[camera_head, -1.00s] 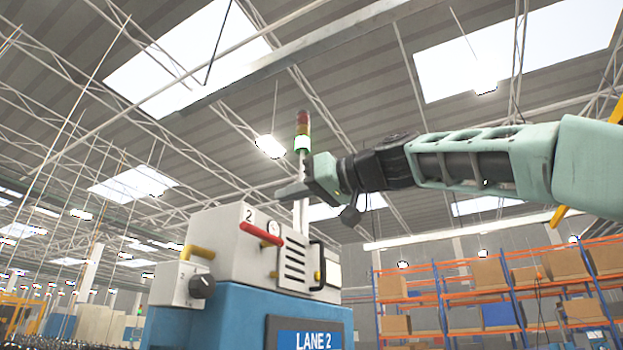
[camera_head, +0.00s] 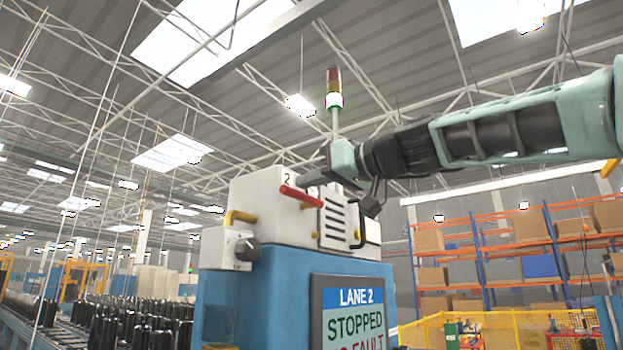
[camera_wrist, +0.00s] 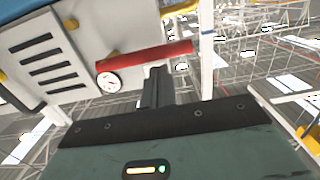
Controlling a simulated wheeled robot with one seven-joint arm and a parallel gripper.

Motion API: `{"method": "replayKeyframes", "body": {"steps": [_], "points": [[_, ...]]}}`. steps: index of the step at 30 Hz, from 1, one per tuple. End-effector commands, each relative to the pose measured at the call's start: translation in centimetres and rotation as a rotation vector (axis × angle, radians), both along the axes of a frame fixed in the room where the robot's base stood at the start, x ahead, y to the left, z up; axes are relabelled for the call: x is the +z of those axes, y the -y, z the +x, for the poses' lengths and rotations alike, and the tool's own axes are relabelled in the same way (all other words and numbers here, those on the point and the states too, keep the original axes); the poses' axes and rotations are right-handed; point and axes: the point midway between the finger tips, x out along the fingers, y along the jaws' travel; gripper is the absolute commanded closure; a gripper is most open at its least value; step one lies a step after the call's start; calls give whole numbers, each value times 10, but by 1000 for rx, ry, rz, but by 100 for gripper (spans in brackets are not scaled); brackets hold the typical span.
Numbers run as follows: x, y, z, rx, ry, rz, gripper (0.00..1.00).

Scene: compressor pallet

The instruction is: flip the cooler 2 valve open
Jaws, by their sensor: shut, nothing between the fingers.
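The cooler 2 valve has a red lever (camera_head: 301,196), on the pale unit marked "2" (camera_head: 257,195) atop a blue cabinet. In the head view the lever slants gently down to the right. In the wrist view the red lever (camera_wrist: 150,57) crosses the upper middle, with a round white gauge (camera_wrist: 109,82) by its left end. My gripper (camera_head: 307,181) is shut and empty, its fingers just above and behind the lever in the head view. In the wrist view the shut fingers (camera_wrist: 157,86) reach close to the lever; I cannot tell whether they touch it.
A black knob (camera_head: 247,249) and a yellow pipe (camera_head: 240,216) are at the unit's left. A black handle (camera_head: 357,226) is at its right. The screen (camera_head: 354,318) reads "LANE 2 STOPPED". A signal tower (camera_head: 334,92) rises behind.

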Motion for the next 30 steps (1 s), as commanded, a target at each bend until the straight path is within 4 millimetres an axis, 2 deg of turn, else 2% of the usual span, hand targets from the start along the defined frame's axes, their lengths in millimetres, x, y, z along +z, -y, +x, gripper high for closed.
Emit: {"method": "replayKeyframes", "body": {"steps": [18, 30], "points": [[-9, -1, -1, -1, 79, -62, 100], [-30, -2, -2, -3, 250, -195, 100]]}}
